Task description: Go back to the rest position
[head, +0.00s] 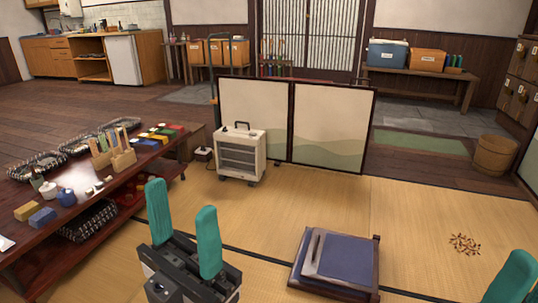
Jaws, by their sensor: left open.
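My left gripper (183,230) shows at the lower left of the middle, with two teal fingers standing apart and nothing between them. It is in front of the tatami floor (240,205), to the right of the low dark table. Of my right gripper (518,280), one teal fingertip shows at the lower right edge. The rest of it is outside the picture, so its opening cannot be seen.
A dark table (165,160) with trays, bottles and blocks stands at left. A white heater (241,155) and a folding screen (334,125) stand ahead. Blue cushions (346,259) lie stacked at the lower middle. A wooden bucket (494,156) stands at right.

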